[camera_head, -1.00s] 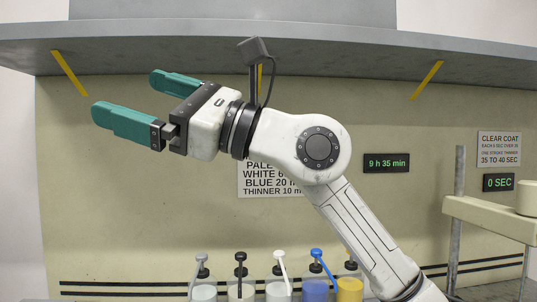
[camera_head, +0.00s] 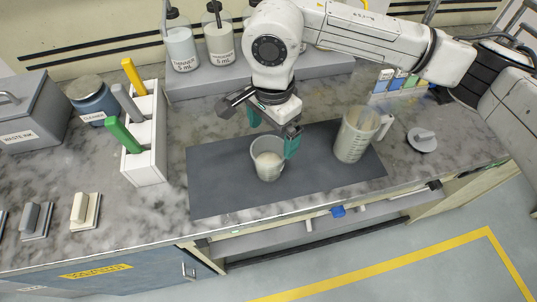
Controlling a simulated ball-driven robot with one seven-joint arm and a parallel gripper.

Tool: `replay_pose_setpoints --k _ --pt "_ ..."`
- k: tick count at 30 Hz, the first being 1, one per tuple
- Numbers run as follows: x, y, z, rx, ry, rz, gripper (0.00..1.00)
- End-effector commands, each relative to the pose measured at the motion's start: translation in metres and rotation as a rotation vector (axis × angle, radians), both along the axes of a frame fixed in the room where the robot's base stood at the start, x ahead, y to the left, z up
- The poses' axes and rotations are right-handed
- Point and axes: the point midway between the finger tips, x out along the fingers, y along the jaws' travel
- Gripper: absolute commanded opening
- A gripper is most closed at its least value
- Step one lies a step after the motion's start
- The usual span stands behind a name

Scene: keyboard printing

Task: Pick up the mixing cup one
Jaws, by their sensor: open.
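A clear cup (camera_head: 268,160) with pale contents and side markings stands upright on a dark grey mat (camera_head: 220,192) on the marble counter. A larger clear jug (camera_head: 354,136) with a handle stands to its right on the same mat. Neither shows a readable "one" label. My gripper (camera_head: 272,130) points down, open, with its two teal fingers just above and behind the cup's rim. The right finger overlaps the cup's right rim in the picture. I cannot tell whether it touches the cup.
Pump bottles (camera_head: 179,42) stand on a raised shelf at the back. A white rack (camera_head: 145,143) with coloured-handled tools stands left of the mat. A blue cleaner jar (camera_head: 92,98) and grey waste bin (camera_head: 36,110) are farther left. A round grey lid-like piece (camera_head: 423,140) lies right.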

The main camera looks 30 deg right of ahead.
Motion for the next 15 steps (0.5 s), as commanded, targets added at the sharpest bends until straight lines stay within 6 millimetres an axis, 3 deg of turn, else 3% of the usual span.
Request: replay_pose_setpoints --k 15 --pt "0.0 0.008 -0.046 0.006 0.002 -0.002 1.0"
